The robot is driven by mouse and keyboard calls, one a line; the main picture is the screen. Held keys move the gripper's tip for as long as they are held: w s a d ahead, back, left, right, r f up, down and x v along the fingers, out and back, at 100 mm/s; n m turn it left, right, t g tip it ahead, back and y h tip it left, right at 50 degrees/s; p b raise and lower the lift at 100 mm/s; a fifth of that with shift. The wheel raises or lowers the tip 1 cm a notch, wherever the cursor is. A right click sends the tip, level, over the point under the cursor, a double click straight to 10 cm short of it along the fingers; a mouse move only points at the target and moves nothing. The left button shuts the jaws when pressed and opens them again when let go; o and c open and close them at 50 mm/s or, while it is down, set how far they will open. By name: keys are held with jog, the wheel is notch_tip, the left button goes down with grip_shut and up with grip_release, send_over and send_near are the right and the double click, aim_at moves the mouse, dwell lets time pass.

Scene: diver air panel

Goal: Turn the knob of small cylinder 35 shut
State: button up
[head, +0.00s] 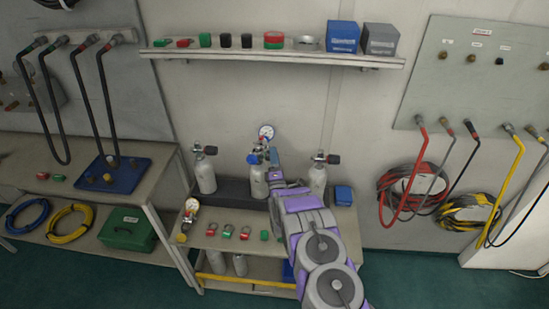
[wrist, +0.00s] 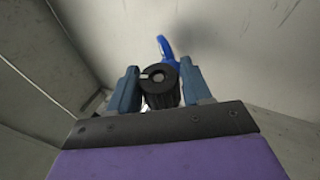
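Three small grey cylinders stand in a row on the bench: a left one (head: 205,175), a middle one (head: 258,180) and a right one (head: 318,178). Their numbers cannot be read. The middle one carries a gauge (head: 266,132) and blue fittings on top. My gripper (head: 275,162) is at the valve of the middle cylinder. In the wrist view a black ribbed knob (wrist: 160,88) with a white mark sits between the two blue-grey fingers, which lie close against both its sides. A blue part (wrist: 167,50) shows behind the knob. My arm hides part of the middle cylinder.
A shelf (head: 230,54) with small parts and two boxes runs above the bench. Several red and green fittings (head: 228,231) lie on the bench front. A second gauge (head: 192,205) stands at its left. A blue box (head: 343,196) is at the right end.

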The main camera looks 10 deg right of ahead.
jog(key=c, duration=0.5)
